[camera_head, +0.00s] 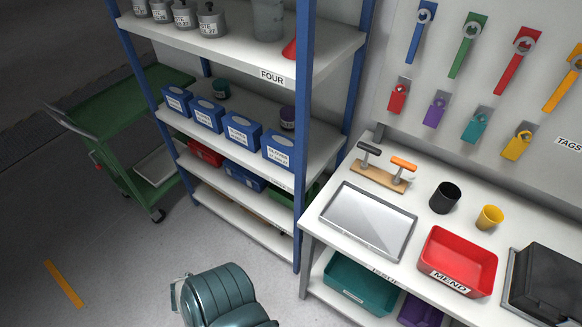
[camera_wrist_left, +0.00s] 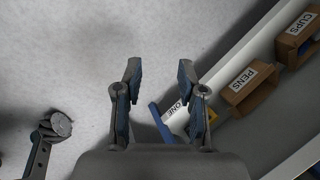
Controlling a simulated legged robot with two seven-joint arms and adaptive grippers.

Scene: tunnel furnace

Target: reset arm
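My left gripper (camera_wrist_left: 158,68) shows in the left wrist view with its two fingers apart. Nothing is held between them. Pale floor lies behind the fingertips. Neither gripper shows in the head view, and my right gripper cannot be made out in the wrist view.
In the head view, a blue-posted shelf (camera_head: 305,130) holds pots and blue boxes. A green cart (camera_head: 130,110) stands left. The white workbench (camera_head: 325,195) bears a metal tray (camera_head: 366,220) and red bin (camera_head: 457,262). In the wrist view, PENS (camera_wrist_left: 246,88) and CUPS (camera_wrist_left: 299,38) boxes sit right.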

